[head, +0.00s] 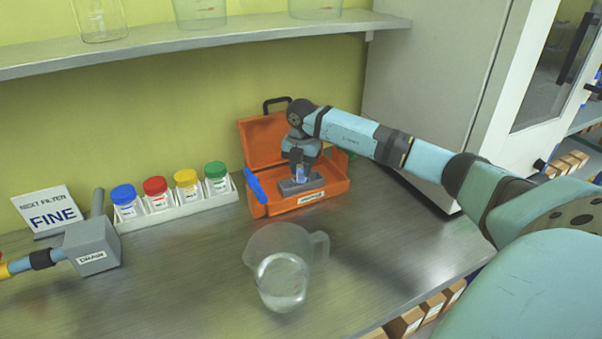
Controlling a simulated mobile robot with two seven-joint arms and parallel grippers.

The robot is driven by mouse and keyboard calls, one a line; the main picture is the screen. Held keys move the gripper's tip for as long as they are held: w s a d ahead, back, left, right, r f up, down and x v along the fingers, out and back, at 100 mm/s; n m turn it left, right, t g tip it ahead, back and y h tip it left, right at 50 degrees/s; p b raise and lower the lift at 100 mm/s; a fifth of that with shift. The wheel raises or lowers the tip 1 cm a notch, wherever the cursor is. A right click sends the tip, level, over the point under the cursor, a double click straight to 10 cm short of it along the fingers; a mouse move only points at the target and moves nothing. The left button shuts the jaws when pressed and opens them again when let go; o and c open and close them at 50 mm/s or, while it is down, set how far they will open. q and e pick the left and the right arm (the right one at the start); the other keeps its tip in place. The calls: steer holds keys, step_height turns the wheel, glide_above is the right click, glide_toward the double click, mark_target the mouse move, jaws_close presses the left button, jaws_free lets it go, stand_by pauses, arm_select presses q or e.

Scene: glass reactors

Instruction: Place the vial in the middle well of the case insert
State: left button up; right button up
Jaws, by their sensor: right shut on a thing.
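The orange case (327,202) stands open on the bench near the back wall, its lid raised behind it. A grey insert (286,188) lies inside the case. My right gripper (300,168) points down over the insert and is shut on the small vial (300,174), which looks upright with a bluish part showing. The vial is at or just above the middle of the insert; I cannot tell if it touches a well. The wells are too small to make out. My left gripper is not in view.
A glass jug (262,245) with clear liquid stands in front of the case. A white rack (232,194) of jars with coloured lids, a grey drain box (90,246) and a "FINE" sign (50,208) are to the left. A shelf (200,40) runs above. The bench right of the jug is clear.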

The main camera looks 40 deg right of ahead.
mark_target(301, 182)
steer(key=shift+f, duration=0.9)
steer(key=shift+s+a+f, duration=0.1)
steer(key=shift+s+f, duration=0.05)
steer(key=shift+f, duration=0.4)
steer(key=o, duration=0.9)
steer(key=shift+a+f, duration=0.15)
steer(key=shift+f, duration=0.1)
steer(key=r, duration=1.3)
steer(key=shift+w+d+r, duration=0.2)
steer(key=shift+d+r, duration=0.05)
steer(key=shift+r, duration=0.1)
